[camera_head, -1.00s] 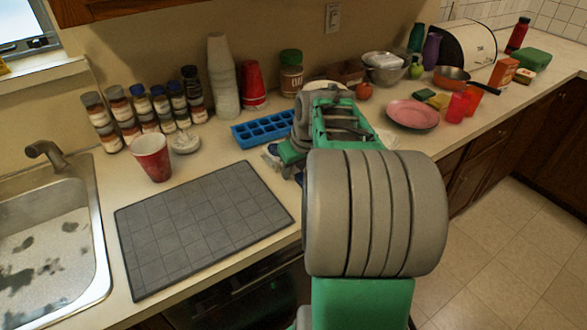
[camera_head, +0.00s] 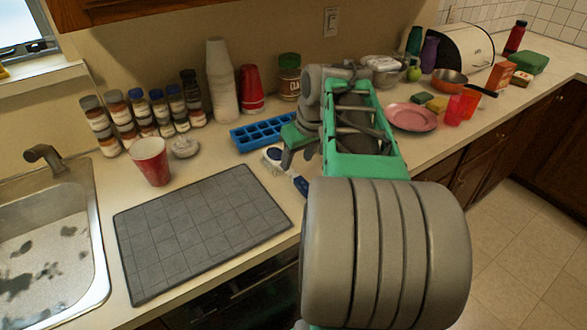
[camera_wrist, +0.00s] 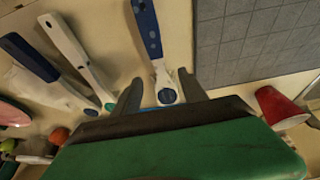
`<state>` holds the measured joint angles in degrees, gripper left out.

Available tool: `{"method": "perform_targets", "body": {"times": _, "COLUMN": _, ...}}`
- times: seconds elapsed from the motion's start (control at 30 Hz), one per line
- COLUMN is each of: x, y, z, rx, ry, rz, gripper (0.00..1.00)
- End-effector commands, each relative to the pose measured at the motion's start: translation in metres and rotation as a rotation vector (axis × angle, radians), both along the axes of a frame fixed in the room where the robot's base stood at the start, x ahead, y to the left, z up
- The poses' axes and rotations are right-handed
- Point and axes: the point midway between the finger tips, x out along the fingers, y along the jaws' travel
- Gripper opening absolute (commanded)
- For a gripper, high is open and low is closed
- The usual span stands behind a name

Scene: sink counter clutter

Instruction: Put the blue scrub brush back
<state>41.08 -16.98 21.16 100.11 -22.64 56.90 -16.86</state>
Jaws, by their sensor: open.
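The blue scrub brush, with a blue handle (camera_head: 300,185) and a pale head, lies on the counter between the grey mat and my arm. In the wrist view its handle (camera_wrist: 148,28) points away at the top, and its pale neck and round dark-blue end lie between my fingers. My gripper (camera_head: 297,156) is open; in the wrist view my gripper (camera_wrist: 163,90) has a finger on each side of the brush's head end, with no clear contact. How high the fingers are above the counter cannot be told.
In the wrist view another blue-handled tool (camera_wrist: 30,57) and a pale-handled tool (camera_wrist: 72,50) lie to the left. A grey tiled mat (camera_head: 200,230), blue ice tray (camera_head: 262,133), red cup (camera_head: 151,161) and pink plate (camera_head: 411,117) are around. The sink (camera_head: 55,250) is at left.

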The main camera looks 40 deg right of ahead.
Motion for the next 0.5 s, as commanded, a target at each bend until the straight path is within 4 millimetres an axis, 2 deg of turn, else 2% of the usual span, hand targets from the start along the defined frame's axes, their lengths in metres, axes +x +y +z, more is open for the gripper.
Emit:
{"method": "perform_targets", "body": {"times": 0.03, "x": -0.004, "y": -0.001, "z": 0.013, "rx": -0.004, "ry": -0.003, "rz": -0.002, "gripper": 0.5}}
{"method": "perform_targets", "body": {"times": 0.1, "x": -0.009, "y": 0.0, "z": 0.026, "rx": -0.002, "ry": -0.002, "rz": -0.001, "gripper": 0.5}}
{"method": "perform_targets", "body": {"times": 0.2, "x": -0.014, "y": 0.0, "z": 0.037, "rx": -0.001, "ry": -0.001, "rz": -0.001, "gripper": 0.5}}
{"method": "perform_targets", "body": {"times": 0.5, "x": -0.016, "y": 0.001, "z": 0.041, "rx": 0.0, "ry": 0.001, "rz": 0.0, "gripper": 0.5}}
